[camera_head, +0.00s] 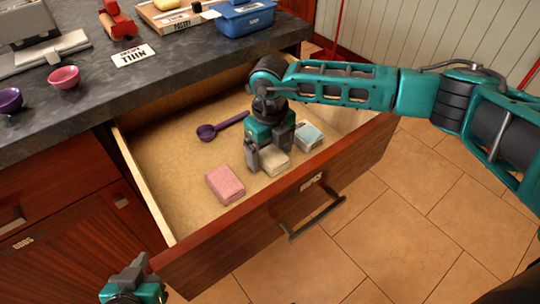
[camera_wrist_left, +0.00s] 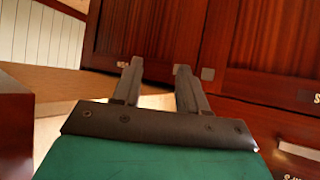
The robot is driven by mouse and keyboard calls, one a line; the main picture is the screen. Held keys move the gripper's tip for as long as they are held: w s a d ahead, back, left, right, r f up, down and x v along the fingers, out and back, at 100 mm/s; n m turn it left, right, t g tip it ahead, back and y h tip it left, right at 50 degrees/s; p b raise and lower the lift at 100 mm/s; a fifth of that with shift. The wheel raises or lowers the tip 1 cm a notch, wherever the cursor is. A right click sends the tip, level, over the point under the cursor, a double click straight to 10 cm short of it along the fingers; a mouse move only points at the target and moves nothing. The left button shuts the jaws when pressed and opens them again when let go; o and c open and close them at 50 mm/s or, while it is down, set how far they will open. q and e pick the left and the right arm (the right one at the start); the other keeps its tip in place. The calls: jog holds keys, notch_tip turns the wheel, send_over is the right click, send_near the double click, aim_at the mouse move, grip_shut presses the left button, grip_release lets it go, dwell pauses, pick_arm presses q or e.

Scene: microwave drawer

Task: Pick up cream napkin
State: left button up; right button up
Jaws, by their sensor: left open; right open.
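The cream napkin (camera_head: 275,163) is a small folded block on the floor of the open drawer, partly hidden by my right gripper. My right gripper (camera_head: 268,162) points down at it, with one finger at its left and the other at its upper right. The jaws are open, and I cannot tell whether they touch the napkin. My left gripper (camera_head: 124,272) is low at the left, outside the drawer front. In the left wrist view, its two fingers (camera_wrist_left: 156,85) are apart with nothing between them.
Purple (camera_head: 10,100) and pink (camera_head: 64,78) bowls sit on the counter.

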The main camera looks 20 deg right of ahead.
aim_at(271, 153)
jog(key=shift+c, duration=0.2)
jog(key=c, duration=1.1)
notch_tip(271, 153, up, 20)
jog(key=p, duration=0.2)
jog(key=o, duration=0.5)
jog(key=c, duration=0.4)
jog(key=shift+s, duration=0.1)
